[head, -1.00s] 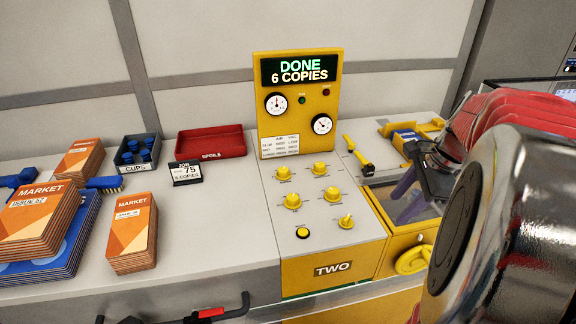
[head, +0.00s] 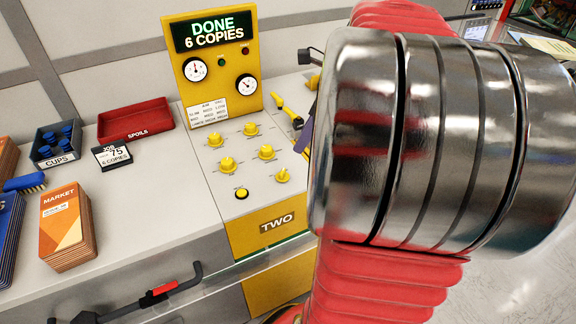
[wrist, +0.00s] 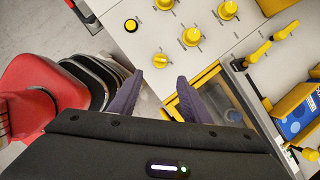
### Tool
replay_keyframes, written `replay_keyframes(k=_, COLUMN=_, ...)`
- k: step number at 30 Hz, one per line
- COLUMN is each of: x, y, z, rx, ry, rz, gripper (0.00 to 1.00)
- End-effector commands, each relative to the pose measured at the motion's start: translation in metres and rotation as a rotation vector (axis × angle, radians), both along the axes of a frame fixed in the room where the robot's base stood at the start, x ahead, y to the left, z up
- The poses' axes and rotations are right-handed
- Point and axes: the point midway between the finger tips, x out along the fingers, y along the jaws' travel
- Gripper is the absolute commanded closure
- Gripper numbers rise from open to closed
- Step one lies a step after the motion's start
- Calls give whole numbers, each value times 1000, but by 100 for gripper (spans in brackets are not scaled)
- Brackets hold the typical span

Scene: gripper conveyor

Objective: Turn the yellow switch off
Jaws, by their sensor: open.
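The yellow switch (head: 283,175) is a small knob with a raised lever, at the lower right of the light grey panel on unit TWO. It also shows in the wrist view (wrist: 160,61), just beyond and between my fingertips, with no visible contact. My gripper (wrist: 158,80) is open, its two purple fingers apart with nothing between them. In the head view my gripper is almost wholly hidden behind my arm; only a purple sliver shows just right of the panel.
Several yellow knobs (head: 228,164) and a black-rimmed button (head: 241,192) surround the switch. A yellow display stand (head: 212,68) reading DONE 6 COPIES rises behind. A yellow-framed hatch (wrist: 212,85) lies beside the panel. A red spoils tray (head: 136,122) stands to the left.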

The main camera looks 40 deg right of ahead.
Motion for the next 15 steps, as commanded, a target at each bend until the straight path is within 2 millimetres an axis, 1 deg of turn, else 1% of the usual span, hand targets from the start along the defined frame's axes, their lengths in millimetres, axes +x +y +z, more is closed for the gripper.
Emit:
replay_keyframes(k=5, x=0, y=0, z=-1, rx=0, ry=0, rz=1, gripper=56)
replay_keyframes(k=8, x=2, y=1, z=-6, rx=0, ry=0, rz=1, gripper=56)
replay_keyframes(k=11, x=5, y=3, z=-14, rx=0, ry=0, rz=1, gripper=56)
replay_keyframes(k=15, x=11, y=6, z=-31, rx=1, ry=1, rz=2, gripper=56)
